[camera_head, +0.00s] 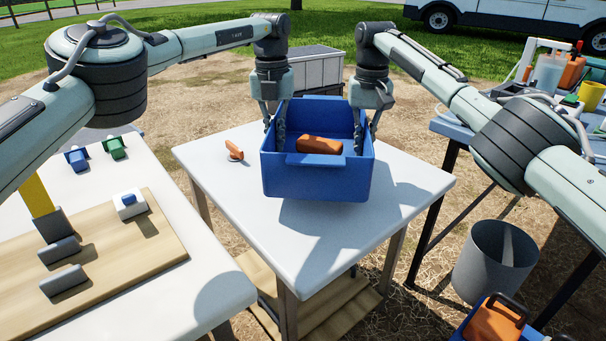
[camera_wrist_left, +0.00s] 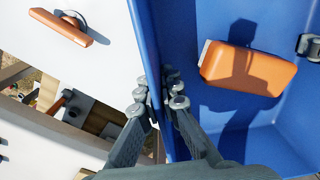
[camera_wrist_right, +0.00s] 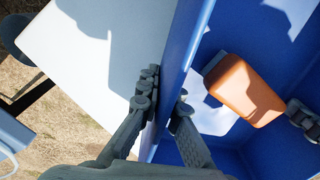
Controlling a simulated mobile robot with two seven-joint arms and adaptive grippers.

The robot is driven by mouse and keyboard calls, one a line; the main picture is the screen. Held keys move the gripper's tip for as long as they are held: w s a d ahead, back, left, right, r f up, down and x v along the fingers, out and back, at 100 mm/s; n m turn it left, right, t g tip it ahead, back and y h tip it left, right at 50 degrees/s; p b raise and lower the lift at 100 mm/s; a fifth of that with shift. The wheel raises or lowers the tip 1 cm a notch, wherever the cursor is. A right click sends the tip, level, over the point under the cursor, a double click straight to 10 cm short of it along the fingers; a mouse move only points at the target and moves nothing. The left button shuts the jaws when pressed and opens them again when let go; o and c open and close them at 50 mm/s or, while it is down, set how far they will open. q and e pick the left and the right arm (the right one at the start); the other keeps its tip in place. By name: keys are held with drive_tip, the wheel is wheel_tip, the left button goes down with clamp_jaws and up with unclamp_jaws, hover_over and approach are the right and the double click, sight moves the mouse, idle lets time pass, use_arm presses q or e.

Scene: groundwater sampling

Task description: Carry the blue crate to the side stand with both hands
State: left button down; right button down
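The blue crate (camera_head: 315,178) is over the white-topped stand (camera_head: 230,180) in the middle of the head view. It looks level and seems slightly above the top, with its shadow to the right. An orange block (camera_head: 319,145) lies inside. My left gripper (camera_head: 276,135) is shut on the crate's left wall, with a finger on each side of the blue wall (camera_wrist_left: 148,45). My right gripper (camera_head: 366,135) is shut on the right wall (camera_wrist_right: 184,50) in the same way. The crate's underside is hidden.
A small orange handle-like piece (camera_head: 234,150) is on the stand's top, left of the crate. A white table with a wooden board (camera_head: 130,250) is at left. A blue table (camera_head: 460,127) with containers and a grey bin (camera_head: 495,262) are at right. A grey-white box (camera_head: 318,72) stands behind.

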drive_tip(key=shift+s, duration=0.15)
use_arm(q)
drive_tip(key=shift+w+f, duration=0.1)
drive_tip(key=shift+f, duration=0.05)
use_arm(e)
drive_tip(key=shift+f, duration=0.25)
